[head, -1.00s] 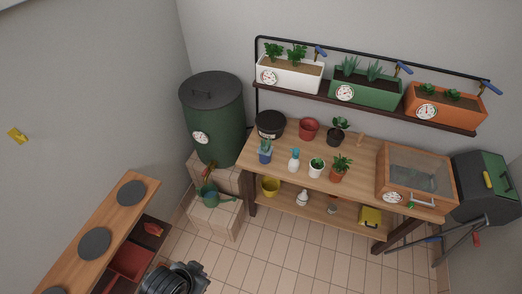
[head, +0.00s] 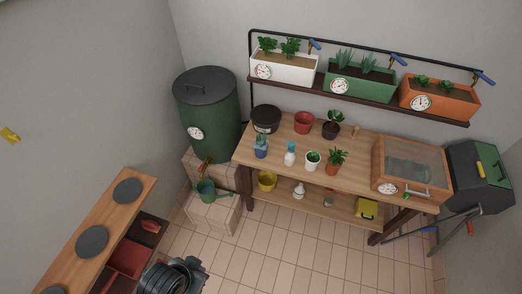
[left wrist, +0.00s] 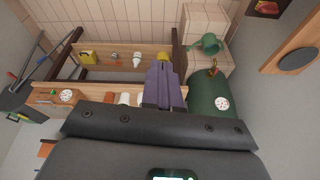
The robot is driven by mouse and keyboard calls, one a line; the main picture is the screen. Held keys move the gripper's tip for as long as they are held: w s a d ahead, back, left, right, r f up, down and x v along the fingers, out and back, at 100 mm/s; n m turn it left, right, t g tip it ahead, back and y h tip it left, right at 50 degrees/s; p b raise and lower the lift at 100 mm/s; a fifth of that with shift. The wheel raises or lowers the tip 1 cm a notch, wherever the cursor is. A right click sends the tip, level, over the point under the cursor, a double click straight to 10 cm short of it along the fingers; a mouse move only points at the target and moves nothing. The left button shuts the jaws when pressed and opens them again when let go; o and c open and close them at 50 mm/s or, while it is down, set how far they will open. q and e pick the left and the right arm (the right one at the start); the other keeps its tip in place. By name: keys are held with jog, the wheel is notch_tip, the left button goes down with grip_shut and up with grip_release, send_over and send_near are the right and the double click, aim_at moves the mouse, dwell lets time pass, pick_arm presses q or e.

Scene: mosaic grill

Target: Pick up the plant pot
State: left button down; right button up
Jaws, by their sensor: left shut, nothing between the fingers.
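Several plant pots stand on the wooden workbench (head: 285,177) in the head view. They are a blue pot (head: 261,153), a white pot (head: 312,167), a terracotta pot (head: 332,170) and a black pot (head: 330,131), all planted, and a red pot (head: 303,123). A yellow pot (head: 267,181) sits on the lower shelf. Which pot the task means I cannot tell. My left gripper (left wrist: 161,70) is shut and empty in the left wrist view, over the bench, hiding part of it. Neither gripper shows in the head view.
A green barrel (head: 210,110) and a watering can (head: 206,189) on blocks stand left of the bench. A glazed wooden box (head: 410,165) is at its right end. A wall shelf with planters (head: 360,88) hangs above. The tiled floor (head: 290,240) in front is clear.

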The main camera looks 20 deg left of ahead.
pick_arm(q)
jog(key=c, duration=1.8)
grip_release()
jog(key=shift+c, duration=0.2)
jog(key=o, duration=1.8)
jog(key=shift+o, duration=0.2)
